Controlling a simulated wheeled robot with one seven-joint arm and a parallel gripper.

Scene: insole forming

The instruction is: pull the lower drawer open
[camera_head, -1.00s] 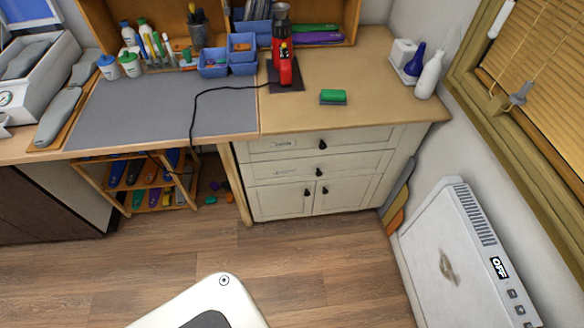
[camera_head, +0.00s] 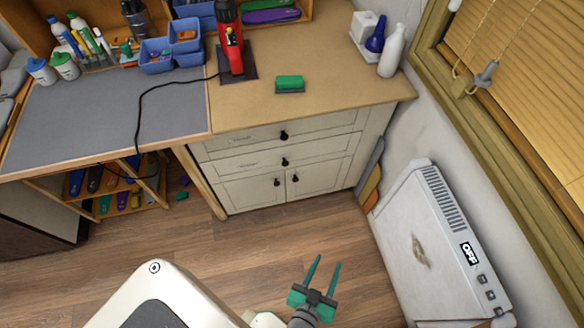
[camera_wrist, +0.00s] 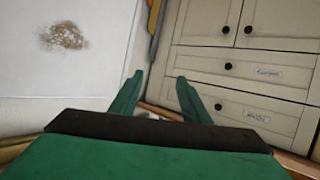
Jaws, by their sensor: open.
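The white cabinet has two drawers above two doors. The lower drawer (camera_head: 312,156) is shut, with a dark round knob (camera_head: 284,161) at its middle and a label on its left. The wrist view sees the cabinet upside down, with the lower drawer (camera_wrist: 200,62) and its knob (camera_wrist: 228,66) at upper right. The upper drawer (camera_head: 312,127) is also shut. My gripper (camera_head: 326,261) has green fingers, open and empty, in front of the cabinet and well apart from the knob. Its fingers (camera_wrist: 160,78) also show in the wrist view.
A white heater-like unit (camera_head: 420,240) marked OFF stands against the right wall, close to my gripper's right. The worktop above holds a red tool (camera_head: 230,45) and a green block (camera_head: 289,83). A wooden leg (camera_head: 199,180) borders the cabinet's left. The floor before it is clear.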

